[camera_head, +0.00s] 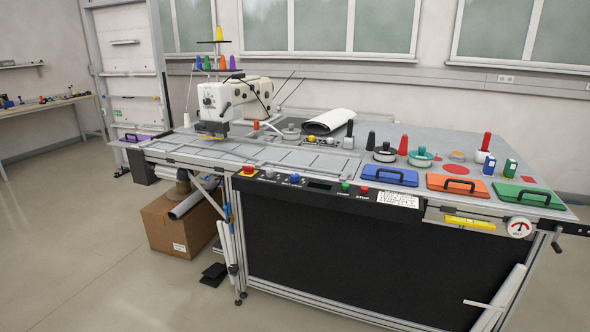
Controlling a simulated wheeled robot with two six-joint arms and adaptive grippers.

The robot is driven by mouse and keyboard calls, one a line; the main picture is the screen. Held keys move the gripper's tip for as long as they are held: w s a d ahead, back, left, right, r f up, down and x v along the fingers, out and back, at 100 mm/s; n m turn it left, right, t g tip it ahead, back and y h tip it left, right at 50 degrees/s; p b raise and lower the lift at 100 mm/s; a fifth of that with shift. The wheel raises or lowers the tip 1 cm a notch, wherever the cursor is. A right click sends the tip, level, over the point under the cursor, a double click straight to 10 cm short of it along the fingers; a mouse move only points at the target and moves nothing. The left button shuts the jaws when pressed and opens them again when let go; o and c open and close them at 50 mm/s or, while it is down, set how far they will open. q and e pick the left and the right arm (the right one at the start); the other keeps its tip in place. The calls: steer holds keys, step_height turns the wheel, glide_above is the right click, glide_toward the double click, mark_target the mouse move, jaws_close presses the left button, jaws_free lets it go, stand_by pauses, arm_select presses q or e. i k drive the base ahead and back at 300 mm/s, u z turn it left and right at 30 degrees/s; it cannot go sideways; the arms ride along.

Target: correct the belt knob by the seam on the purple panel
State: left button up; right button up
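A small purple panel (145,137) with a dark handle lies at the far left end of the long sewing table (350,158). It is small in the picture, and I cannot make out a knob or a seam on it. The white sewing machine (235,95) stands to the right of the panel, at the back left of the table. A blue knob (295,178) sits on the table's front control strip, but I cannot tell whether it is the belt knob. Neither of my grippers is in view.
Blue (375,175), orange (442,182) and green (535,203) panels with black handles lie along the table's front right. A cardboard box (180,230) stands under the left end. Open floor (70,250) lies in front and to the left.

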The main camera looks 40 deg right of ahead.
mark_target(294, 178)
steer(key=z, duration=0.4)
steer(key=i, duration=1)
steer(key=z, duration=1.5)
steer(key=i, duration=0.75)
steer(key=z, duration=0.7)
